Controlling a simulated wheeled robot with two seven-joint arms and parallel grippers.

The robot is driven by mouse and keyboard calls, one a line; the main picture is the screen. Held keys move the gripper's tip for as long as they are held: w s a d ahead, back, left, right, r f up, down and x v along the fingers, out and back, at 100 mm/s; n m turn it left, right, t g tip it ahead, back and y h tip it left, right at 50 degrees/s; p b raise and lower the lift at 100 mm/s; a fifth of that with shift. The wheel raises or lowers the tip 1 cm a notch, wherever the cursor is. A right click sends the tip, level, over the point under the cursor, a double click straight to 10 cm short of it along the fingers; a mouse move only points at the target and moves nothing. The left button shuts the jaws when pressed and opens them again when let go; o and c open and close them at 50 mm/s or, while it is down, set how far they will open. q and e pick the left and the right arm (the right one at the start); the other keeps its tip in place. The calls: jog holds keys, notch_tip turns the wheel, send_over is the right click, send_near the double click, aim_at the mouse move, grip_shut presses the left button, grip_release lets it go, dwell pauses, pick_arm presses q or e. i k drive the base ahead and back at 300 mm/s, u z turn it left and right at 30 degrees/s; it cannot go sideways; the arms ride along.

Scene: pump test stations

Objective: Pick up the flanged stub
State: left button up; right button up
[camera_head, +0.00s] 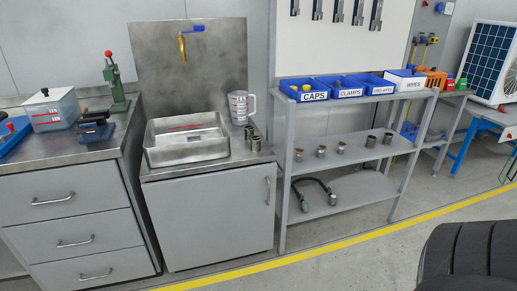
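Small grey metal cylinders that could be flanged stubs stand in two places. Two of them, a rear one (249,132) and a front one (256,144), stand close together at the right edge of the sink counter. Two more, a left one (371,142) and a right one (388,138), stand upright on the middle shelf of the grey rack. Three smaller fittings (321,152) with reddish tops stand to their left. Flanges are too small to make out, so I cannot tell which is the flanged stub. Neither of my grippers is in view.
A steel basin (187,139) and a clear measuring jug (241,106) stand on the counter. Blue bins (304,90) line the rack's top shelf. A dark hose (325,187) lies on its lower shelf. A yellow floor line (330,248) runs in front.

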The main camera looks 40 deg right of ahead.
aim_at(321, 148)
jog(key=u, duration=0.4)
jog(key=k, duration=1.4)
jog(key=z, duration=1.7)
jog(key=i, duration=0.5)
jog(key=z, duration=0.1)
